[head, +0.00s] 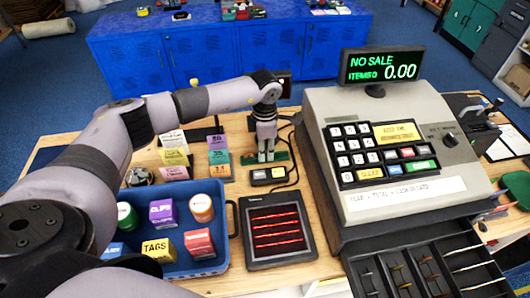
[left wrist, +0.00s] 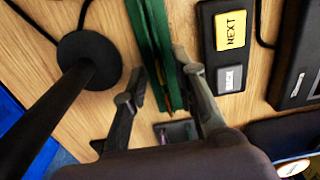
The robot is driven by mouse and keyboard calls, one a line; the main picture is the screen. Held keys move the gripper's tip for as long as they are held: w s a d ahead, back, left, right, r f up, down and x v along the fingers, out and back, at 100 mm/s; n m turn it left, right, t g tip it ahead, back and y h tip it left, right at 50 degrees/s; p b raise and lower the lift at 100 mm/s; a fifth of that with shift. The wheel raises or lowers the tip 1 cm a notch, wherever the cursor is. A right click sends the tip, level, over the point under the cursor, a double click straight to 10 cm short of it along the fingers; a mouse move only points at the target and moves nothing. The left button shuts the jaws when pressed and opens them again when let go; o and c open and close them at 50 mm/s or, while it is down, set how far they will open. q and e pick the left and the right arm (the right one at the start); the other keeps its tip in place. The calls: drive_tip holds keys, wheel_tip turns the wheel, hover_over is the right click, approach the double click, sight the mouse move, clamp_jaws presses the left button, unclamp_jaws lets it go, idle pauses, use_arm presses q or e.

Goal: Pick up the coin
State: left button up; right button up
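I cannot clearly make out a coin in either view. My right gripper is in neither view.
The button box (head: 269,175) with NEXT on it stands close beside the gripper. A cash register (head: 330,120) with an open drawer (head: 352,272) fills the right.

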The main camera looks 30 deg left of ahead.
use_arm(q)
drive_tip(key=shift+c, duration=0.6)
clamp_jaws()
drive_tip(key=shift+r, duration=0.1)
drive_tip(key=shift+r, duration=0.5)
wheel_tip(320, 180, up, 19)
drive_tip(key=b, duration=0.5)
drive_tip(key=shift+f, duration=0.1)
